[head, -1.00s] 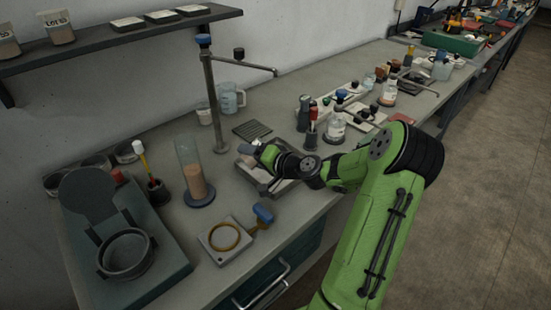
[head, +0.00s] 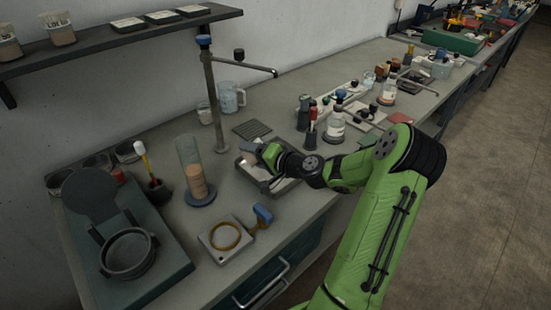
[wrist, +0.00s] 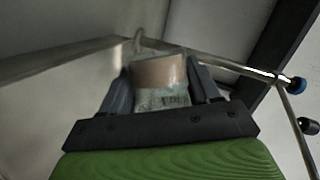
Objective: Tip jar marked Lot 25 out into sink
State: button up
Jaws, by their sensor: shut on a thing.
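My gripper (head: 264,155) is shut on a clear jar, low over the small metal sink (head: 262,184) in the bench. In the wrist view the jar (wrist: 160,72) sits between the two fingers, with brownish-pink contents at its far end and a pale label (wrist: 163,99) near the palm. The label lettering is too blurred to read. The jar seems tilted; its mouth and any falling contents cannot be made out. In the head view my gripper and arm hide most of the jar and part of the sink.
A tap on a tall post (head: 214,100) stands behind the sink, its spout arm reaching right above it. A ribbed mat (head: 251,130) lies behind. Bottles (head: 336,125) crowd the right; a tube on a stand (head: 191,170) and a square dish (head: 225,238) are left.

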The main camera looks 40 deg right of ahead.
jog(key=shift+r+m+p, duration=0.3)
jog(key=shift+m+p, duration=0.1)
jog(key=shift+p, duration=0.1)
dwell(0.5)
jog(key=shift+s+d+f+m+t+y+b, duration=0.15)
jog(key=shift+d+f+m+y+b, duration=0.15)
jog(key=shift+f, duration=0.3)
jog(key=shift+w+d+f+m+t+y+b, duration=0.1)
jog(key=shift+d+f+m+t+y+b, duration=0.1)
jog(key=shift+d+f+m+b, duration=0.25)
dwell(0.5)
jog(key=shift+d+r+m+p, duration=0.1)
jog(key=shift+r+m+p, duration=0.1)
jog(key=shift+m+p, duration=0.4)
dwell(0.9)
